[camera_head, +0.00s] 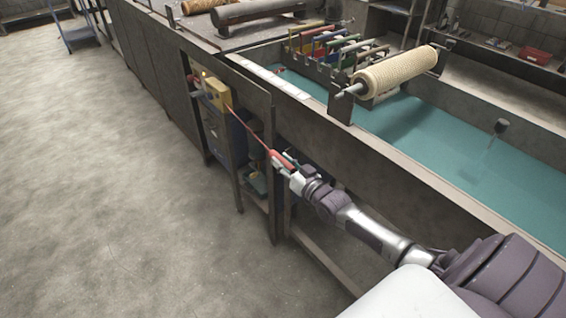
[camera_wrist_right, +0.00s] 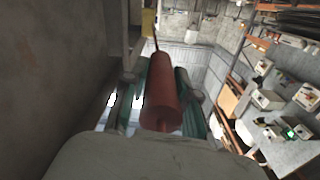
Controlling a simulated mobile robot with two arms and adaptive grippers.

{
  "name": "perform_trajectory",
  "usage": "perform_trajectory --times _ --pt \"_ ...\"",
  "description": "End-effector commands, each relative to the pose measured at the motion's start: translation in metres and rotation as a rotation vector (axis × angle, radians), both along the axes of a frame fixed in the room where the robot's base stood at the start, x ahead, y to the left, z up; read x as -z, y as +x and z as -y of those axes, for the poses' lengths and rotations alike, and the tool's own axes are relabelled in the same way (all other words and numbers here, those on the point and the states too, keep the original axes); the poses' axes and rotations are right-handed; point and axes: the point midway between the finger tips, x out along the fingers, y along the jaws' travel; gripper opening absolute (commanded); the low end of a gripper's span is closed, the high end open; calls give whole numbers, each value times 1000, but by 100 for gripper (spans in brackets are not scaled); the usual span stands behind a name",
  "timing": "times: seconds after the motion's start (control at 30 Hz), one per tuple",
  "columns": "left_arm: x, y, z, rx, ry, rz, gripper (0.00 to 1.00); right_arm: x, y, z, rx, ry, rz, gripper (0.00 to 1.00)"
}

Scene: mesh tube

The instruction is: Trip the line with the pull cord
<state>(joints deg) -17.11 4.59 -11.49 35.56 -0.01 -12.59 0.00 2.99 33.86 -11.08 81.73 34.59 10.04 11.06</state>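A yellow switch box (camera_head: 217,92) is mounted on the side of the long bench, at its left. A thin red pull cord (camera_head: 246,127) runs straight and taut from it, slanting down toward my right gripper. The cord ends in a red cylindrical handle (camera_wrist_right: 160,95), which fills the middle of the right wrist view. My right gripper (camera_head: 280,160) has its green-padded fingers on both sides of the handle and appears shut on it. The cord also shows above the handle in the wrist view (camera_wrist_right: 156,38). My left gripper is in neither view.
The bench's side wall (camera_head: 390,180) runs close beside my right arm. A rack of coloured bars (camera_head: 330,45) and a roll of cream mesh (camera_head: 395,73) stand above the teal trough (camera_head: 440,135). The floor (camera_head: 100,180) at the left is clear.

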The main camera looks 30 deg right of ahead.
Motion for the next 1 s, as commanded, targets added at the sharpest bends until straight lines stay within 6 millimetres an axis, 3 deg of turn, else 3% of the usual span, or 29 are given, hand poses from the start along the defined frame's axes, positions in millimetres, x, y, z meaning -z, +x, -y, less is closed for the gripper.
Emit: perform_trajectory --times 0.3,0.6,0.93,0.97,1.0 --pt "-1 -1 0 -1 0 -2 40 0 0 -1 0 1 0 0" --pt "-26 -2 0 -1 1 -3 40 -2 -4 -46 0 5 -1 0" --pt "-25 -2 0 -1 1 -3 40 1 -4 -51 -2 0 -1 0" --pt "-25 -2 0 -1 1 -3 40 1 -4 -52 -2 0 -1 31" --pt "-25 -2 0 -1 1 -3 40 1 -4 -52 -2 0 -1 38"
